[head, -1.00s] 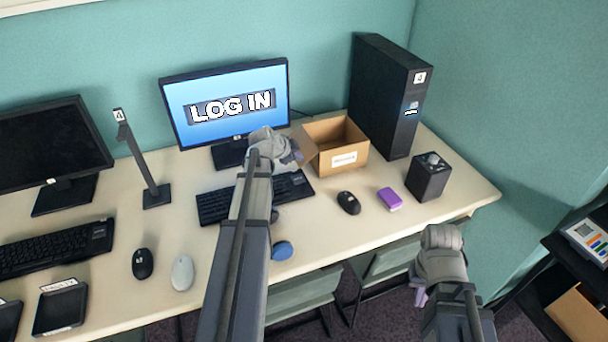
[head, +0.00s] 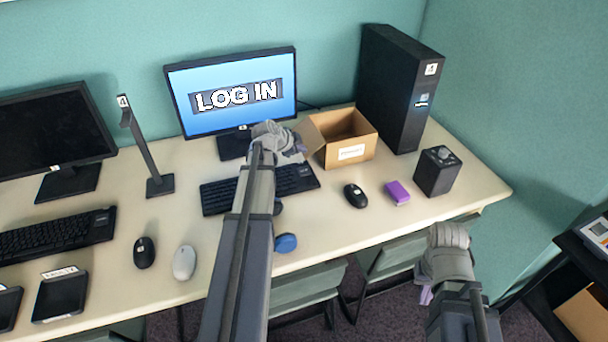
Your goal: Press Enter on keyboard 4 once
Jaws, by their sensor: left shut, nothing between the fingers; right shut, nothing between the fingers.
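Keyboard 4 (head: 215,197) is the black keyboard in front of the monitor (head: 232,95), which shows LOG IN. My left arm crosses over it and hides its middle. My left gripper (head: 297,150) is shut and empty, above the far edge of the keyboard's right part, close to the cardboard box. The gap between its tips and the keys cannot be judged. The Enter key is too small to pick out. My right gripper (head: 426,294) is shut and empty, off the front edge of the table at the right.
An open cardboard box (head: 349,153) stands right of the keyboard. A black mouse (head: 355,195), purple block (head: 397,193), black cube (head: 438,171) and tower (head: 398,90) are further right. A blue round thing (head: 286,243) lies by my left arm. Another keyboard (head: 55,236) is at left.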

